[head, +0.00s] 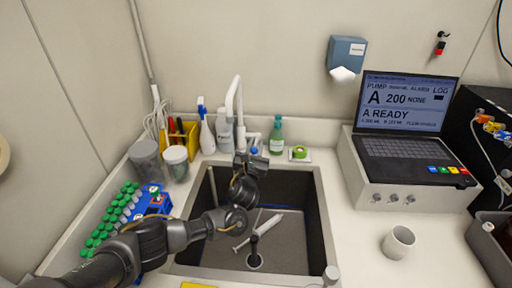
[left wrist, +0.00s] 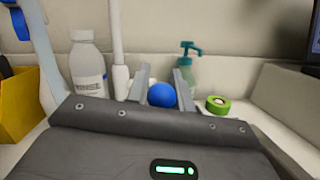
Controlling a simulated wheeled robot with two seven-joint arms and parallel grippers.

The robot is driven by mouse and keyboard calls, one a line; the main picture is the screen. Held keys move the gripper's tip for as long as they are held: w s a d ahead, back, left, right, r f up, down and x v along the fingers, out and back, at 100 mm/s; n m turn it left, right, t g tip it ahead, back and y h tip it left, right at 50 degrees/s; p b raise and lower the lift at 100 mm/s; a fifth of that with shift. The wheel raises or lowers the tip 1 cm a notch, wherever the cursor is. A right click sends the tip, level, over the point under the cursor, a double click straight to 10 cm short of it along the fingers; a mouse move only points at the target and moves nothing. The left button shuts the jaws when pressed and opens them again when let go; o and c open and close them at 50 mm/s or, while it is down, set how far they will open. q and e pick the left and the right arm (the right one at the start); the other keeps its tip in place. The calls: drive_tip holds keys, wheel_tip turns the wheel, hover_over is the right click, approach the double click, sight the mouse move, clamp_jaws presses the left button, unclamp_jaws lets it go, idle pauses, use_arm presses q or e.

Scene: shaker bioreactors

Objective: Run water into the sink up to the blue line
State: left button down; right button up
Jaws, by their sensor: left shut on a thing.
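The sink (head: 318,215) is a dark basin set in the white counter. A black upright drain piece (head: 254,245) and a white syringe-like object (head: 262,226) are in it. The white tap (head: 235,100) rises behind the basin. My left gripper (head: 252,157) reaches over the sink's back edge. It is shut on a round blue knob (left wrist: 161,94) beside the tap, which shows between the fingers in the left wrist view. My arm hides part of the sink's left side. My right gripper is not in view.
A rinse bottle (left wrist: 88,65), a green pump bottle (head: 276,137) and green tape (head: 299,152) stand behind the sink. Jars (head: 146,160) and a rack of green-capped tubes (head: 112,215) are left. A laptop (head: 408,115) and a cup (head: 398,243) are right.

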use_arm(q)
drive_tip(key=f+t+b, duration=0.1)
drive_tip(key=s+f+b, duration=0.1)
drive_tip(key=shift+f+t+h+b, duration=0.3)
drive_tip(key=shift+t+b, duration=0.1)
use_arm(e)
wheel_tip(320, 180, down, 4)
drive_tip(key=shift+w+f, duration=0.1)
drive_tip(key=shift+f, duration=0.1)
use_arm(q)
drive_tip(key=c, duration=1.5)
unclamp_jaws()
drive_tip(key=shift+w, duration=0.1)
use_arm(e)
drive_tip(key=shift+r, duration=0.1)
